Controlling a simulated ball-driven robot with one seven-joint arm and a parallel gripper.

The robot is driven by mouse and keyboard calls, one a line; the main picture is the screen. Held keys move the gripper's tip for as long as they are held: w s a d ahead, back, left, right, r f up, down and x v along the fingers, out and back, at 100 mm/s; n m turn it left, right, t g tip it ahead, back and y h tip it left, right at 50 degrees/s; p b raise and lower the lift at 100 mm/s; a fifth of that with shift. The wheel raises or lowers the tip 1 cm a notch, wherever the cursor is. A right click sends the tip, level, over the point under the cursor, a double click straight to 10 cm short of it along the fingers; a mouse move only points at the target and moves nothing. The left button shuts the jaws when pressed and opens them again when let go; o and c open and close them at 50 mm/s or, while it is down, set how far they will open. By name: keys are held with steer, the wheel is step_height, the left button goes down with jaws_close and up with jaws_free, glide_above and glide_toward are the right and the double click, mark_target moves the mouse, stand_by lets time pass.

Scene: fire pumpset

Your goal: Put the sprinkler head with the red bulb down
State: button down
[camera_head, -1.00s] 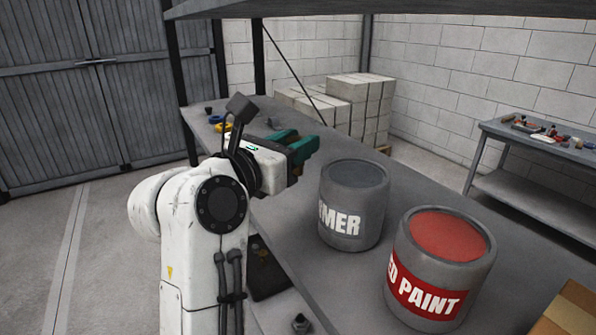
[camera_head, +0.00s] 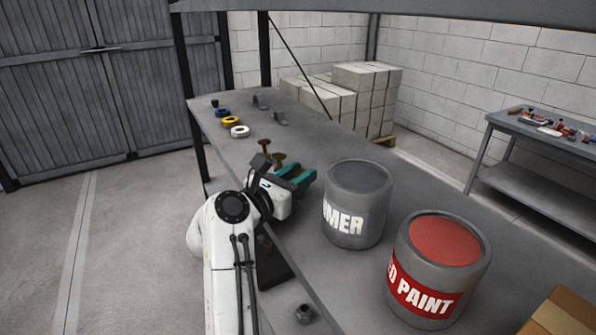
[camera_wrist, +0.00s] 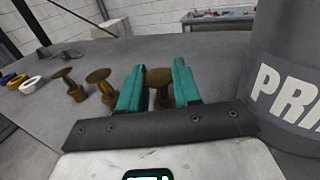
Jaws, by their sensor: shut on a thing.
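My gripper (camera_head: 297,177) is low over the long grey bench, left of the primer can, with its teal fingers pointing away from me. In the wrist view, my gripper (camera_wrist: 160,68) is shut on a brass sprinkler head (camera_wrist: 160,86), upright between the fingers. Its bulb and its colour cannot be made out, and the gap beneath it is hard to judge. Two more brass sprinkler heads, a nearer one (camera_wrist: 102,86) and a farther one (camera_wrist: 69,83), stand to the left of the fingers. In the head view the held head is hidden by my gripper.
Blue, yellow and white tape rolls (camera_head: 232,121) and grey brackets (camera_head: 280,118) lie at the bench's far end. A dark nut (camera_head: 304,314) lies near the front edge.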

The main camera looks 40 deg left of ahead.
steer(key=shift+f, duration=0.1)
steer(key=c, duration=0.8)
jaws_free()
steer(key=shift+r, duration=0.2)
steer(key=shift+s+b, duration=1.4)
steer(key=shift+s, duration=4.6)
